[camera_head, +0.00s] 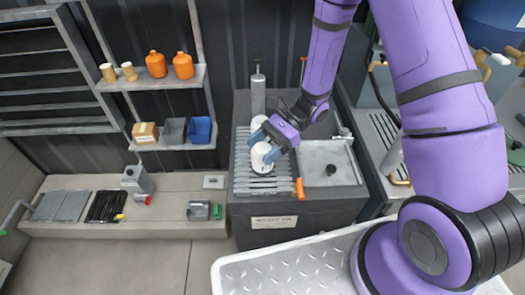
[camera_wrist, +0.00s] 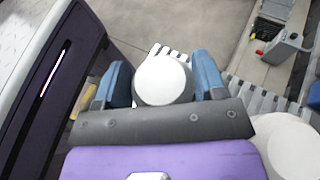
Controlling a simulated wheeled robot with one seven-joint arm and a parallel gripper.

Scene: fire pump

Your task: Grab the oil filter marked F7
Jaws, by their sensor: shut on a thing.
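My gripper (camera_head: 264,143) is over the ribbed left part of the grey workbench. Its blue fingers are shut on a white cylindrical filter (camera_head: 262,155). In the wrist view the round white top of this filter (camera_wrist: 163,80) sits between the two blue fingers (camera_wrist: 165,82). A second white filter (camera_head: 258,122) stands just behind it, partly hidden by the gripper. It also shows at the lower right in the wrist view (camera_wrist: 285,145). I cannot read any marking on either filter. Whether the held filter touches the bench surface is unclear.
An orange-handled tool (camera_head: 299,188) lies at the bench's front edge. A grey pump (camera_head: 257,92) stands behind. Shelves at left hold orange bottles (camera_head: 183,66) and a blue bin (camera_head: 200,130). A low ledge (camera_head: 170,222) is at left.

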